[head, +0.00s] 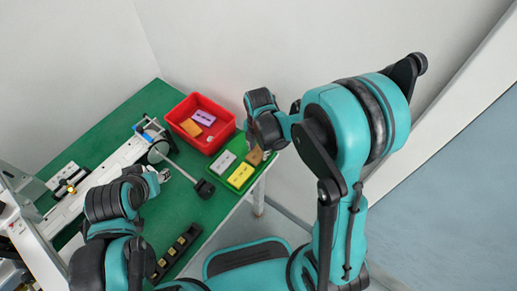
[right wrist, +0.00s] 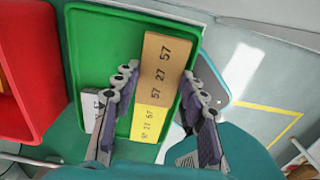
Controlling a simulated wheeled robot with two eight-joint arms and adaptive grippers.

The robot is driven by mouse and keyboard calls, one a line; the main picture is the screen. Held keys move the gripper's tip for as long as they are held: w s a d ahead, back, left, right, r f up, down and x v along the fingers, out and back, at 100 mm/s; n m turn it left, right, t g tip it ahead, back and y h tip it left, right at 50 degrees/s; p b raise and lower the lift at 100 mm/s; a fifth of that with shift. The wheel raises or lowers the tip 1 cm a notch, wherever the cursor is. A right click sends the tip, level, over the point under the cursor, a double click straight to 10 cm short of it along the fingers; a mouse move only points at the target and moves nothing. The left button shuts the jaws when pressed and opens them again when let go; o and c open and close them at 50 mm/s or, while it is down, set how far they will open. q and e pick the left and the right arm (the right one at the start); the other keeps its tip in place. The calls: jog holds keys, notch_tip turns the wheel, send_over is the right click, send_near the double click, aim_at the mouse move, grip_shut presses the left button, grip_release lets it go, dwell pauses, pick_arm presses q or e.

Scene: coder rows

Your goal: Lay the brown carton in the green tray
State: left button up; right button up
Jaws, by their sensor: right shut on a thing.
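The brown carton (right wrist: 164,72), printed with dark numbers, is between the fingers of my right gripper (right wrist: 162,82), which is shut on it. In the head view the brown carton (head: 255,156) shows partly under the right gripper (head: 266,150). It is over the right part of the green tray (right wrist: 92,38); I cannot tell whether it touches the tray floor. The green tray (head: 228,185) also holds a white carton (head: 222,162) and a yellow carton (head: 240,176). My left gripper (head: 162,176) is over the table, away from the tray; its jaws are too small to read.
A red bin (head: 181,111) with an orange and a purple carton stands beside the tray. A dark block on a rod (head: 205,188) lies left of the tray. A white conveyor (head: 100,176) crosses the green table (head: 110,138). A black rack (head: 178,250) is near the front edge.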

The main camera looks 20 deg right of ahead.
jog(key=shift+f+b, duration=0.55)
dwell(0.4)
jog(key=o, duration=0.9)
notch_tip(320, 180, up, 12)
jog(key=s+d+r+m+t, duration=0.2)
jog(key=s+m, duration=0.3)
jog(key=m, duration=0.7)
jog(key=s+d+r+m+t, duration=0.2)
jog(key=s+m+t, duration=0.3)
jog(key=m, duration=0.8)
jog(key=shift+s+d+r, duration=0.15)
jog(key=shift+d+r, duration=0.05)
jog(key=shift+d, duration=0.15)
